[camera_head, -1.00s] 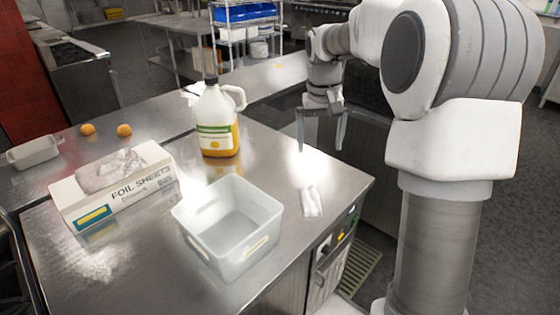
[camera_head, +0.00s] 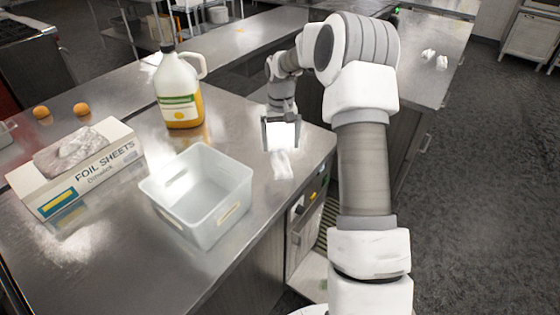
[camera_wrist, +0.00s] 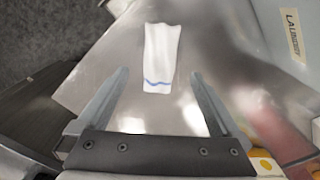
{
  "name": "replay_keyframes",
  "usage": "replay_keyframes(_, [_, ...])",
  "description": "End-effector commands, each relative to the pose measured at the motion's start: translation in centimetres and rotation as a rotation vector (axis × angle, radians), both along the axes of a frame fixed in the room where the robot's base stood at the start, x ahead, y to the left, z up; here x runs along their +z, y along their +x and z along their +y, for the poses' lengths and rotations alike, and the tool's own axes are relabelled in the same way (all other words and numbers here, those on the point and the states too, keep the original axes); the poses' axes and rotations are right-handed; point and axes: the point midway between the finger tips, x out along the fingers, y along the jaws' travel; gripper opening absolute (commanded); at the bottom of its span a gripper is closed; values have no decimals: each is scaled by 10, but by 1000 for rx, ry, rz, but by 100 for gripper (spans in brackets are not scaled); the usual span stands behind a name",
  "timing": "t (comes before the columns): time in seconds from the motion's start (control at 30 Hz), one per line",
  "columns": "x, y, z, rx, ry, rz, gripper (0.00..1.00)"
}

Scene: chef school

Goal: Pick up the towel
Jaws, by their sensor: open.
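The towel (camera_head: 281,165) is a small white folded strip lying flat on the steel counter near its right edge. In the wrist view the towel (camera_wrist: 161,58) shows a blue stripe at its near end and lies ahead of the fingers, centred between their lines. My gripper (camera_head: 281,146) is open and empty above the counter, just behind the towel in the head view. In the wrist view my gripper (camera_wrist: 160,80) has its two fingers spread wide, with neither touching the towel.
A clear plastic bin (camera_head: 200,200) stands left of the towel; its label side shows in the wrist view (camera_wrist: 290,35). A juice jug (camera_head: 180,92) stands behind it. A foil sheets box (camera_head: 80,170) and two orange fruits (camera_head: 81,109) are further left. The counter's right edge is close to the towel.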

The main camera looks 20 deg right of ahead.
Motion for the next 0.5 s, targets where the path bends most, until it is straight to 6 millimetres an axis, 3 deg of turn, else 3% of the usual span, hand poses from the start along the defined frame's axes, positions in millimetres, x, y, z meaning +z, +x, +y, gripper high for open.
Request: replay_keyframes(0.5, [-52,9,-2,-1,1,1,100])
